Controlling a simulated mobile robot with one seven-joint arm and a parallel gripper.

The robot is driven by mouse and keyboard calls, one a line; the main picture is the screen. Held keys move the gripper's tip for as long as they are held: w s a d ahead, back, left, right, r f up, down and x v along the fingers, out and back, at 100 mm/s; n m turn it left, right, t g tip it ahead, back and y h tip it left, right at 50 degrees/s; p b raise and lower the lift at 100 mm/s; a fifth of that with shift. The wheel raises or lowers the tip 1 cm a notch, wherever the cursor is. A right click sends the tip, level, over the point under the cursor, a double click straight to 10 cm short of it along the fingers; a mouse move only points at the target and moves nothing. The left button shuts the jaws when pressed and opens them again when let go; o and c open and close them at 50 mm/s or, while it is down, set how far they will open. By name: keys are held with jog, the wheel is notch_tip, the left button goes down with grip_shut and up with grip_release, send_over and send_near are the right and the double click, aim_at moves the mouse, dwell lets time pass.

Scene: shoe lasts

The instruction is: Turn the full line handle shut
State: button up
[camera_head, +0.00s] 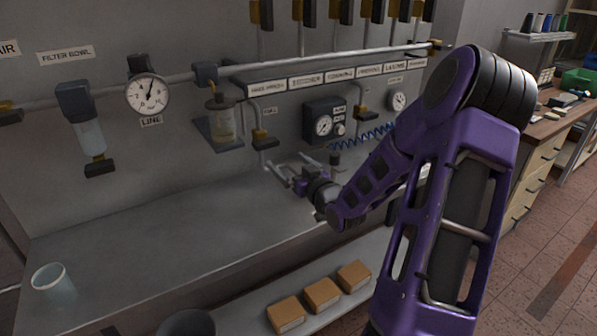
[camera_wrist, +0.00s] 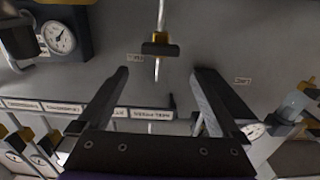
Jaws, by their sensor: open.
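A small valve with a brass-coloured body and dark handle (camera_head: 264,143) hangs on a thin drop pipe below the wall rail. A small label (camera_head: 270,111), too blurred to read surely, is beside that pipe. In the wrist view the dark handle (camera_wrist: 160,49) shows as a short bar across the pipe, ahead of and between my fingers. I cannot tell its exact turn. My gripper (camera_head: 289,170) is open and empty, below and slightly right of the valve in the head view. In the wrist view my gripper (camera_wrist: 160,78) has its fingers wide apart, with none touching the handle.
A line gauge (camera_head: 148,94), filter bowl (camera_head: 88,130) and oiler jar (camera_head: 222,120) are on the wall at left. A regulator box (camera_head: 324,122) with coiled blue hose is right of the valve. A cup (camera_head: 53,283) stands on the otherwise largely clear bench (camera_head: 160,220).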

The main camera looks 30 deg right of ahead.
jog(key=shift+s+d, duration=0.1)
jog(key=shift+s, duration=2.2)
